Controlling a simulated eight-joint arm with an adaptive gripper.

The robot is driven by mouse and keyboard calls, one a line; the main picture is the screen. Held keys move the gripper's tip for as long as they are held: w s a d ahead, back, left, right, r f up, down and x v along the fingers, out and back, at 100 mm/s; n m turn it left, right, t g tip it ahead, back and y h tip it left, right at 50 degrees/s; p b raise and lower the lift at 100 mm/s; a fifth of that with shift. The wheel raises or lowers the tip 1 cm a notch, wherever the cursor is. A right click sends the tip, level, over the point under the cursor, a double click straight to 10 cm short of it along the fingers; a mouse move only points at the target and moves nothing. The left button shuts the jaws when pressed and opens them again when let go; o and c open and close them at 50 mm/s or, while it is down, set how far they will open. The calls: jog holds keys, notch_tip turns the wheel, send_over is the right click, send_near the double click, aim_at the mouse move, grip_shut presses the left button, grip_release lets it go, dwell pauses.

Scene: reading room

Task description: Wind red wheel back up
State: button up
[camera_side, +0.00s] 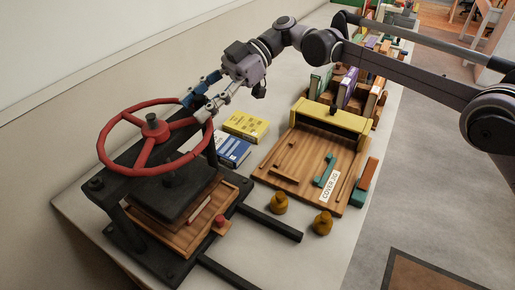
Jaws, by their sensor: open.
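The red wheel (155,128) lies flat on top of a dark press at the left of the table. It has a rim, spokes and a red hub. Below it, the press's dark platen (170,196) sits low over a wooden board (190,240); I cannot tell if they touch. My gripper (199,103) is open at the far right side of the wheel's rim, its fingers pointing down and left. One finger is close to the rim; I cannot tell whether it touches.
Blue (231,150) and yellow (246,126) books lie right of the press. A wooden tray (290,178) with a yellow bar and teal handle is further right. Dark rails (270,222) stick out from the press. Upright books line the back.

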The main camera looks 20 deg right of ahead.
jog(key=shift+s+m+t+y, duration=0.5)
jog(key=shift+s+m+t, duration=1.6)
jog(key=shift+m+t, duration=0.4)
jog(key=v, duration=1)
jog(key=shift+d, duration=0.25)
jog(key=shift+r, duration=0.1)
